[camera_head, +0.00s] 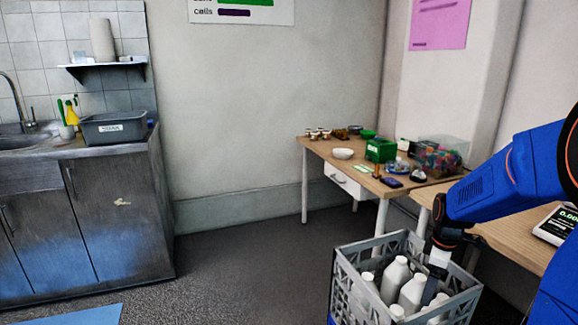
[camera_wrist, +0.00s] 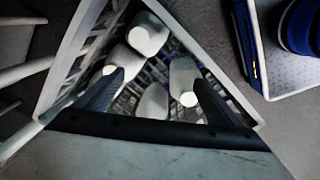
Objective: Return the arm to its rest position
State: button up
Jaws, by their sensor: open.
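My blue arm (camera_head: 500,180) reaches in from the right in the head view. My gripper (camera_head: 432,285) points down into a grey crate (camera_head: 352,262) that holds several white bottles (camera_head: 396,275). In the wrist view my gripper (camera_wrist: 155,100) is open, with its two dark fingers apart. White bottles (camera_wrist: 148,35) show between and beyond the fingers, inside the crate's lattice walls (camera_wrist: 72,62). No bottle is clearly gripped. The fingertips are partly hidden by the crate and bottles in the head view.
A wooden table (camera_head: 318,147) with small containers stands behind the crate. Another table (camera_head: 505,235) with a scale (camera_head: 556,226) is at the right, close to my arm. A sink counter (camera_head: 60,152) with a grey bin (camera_head: 114,128) stands at the left. The middle floor (camera_head: 240,265) is clear.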

jog(key=s+a+r+m+t, duration=0.3)
jog(key=s+a+r+m, duration=0.4)
jog(key=s+a+r, duration=0.45)
jog(key=s+a+m, duration=0.1)
jog(key=s+m, duration=0.2)
jog(key=s, duration=1.1)
jog(key=shift+a+r+m+t, duration=0.15)
jog(key=shift+r+m+t, duration=0.05)
jog(key=shift+m+t, duration=0.2)
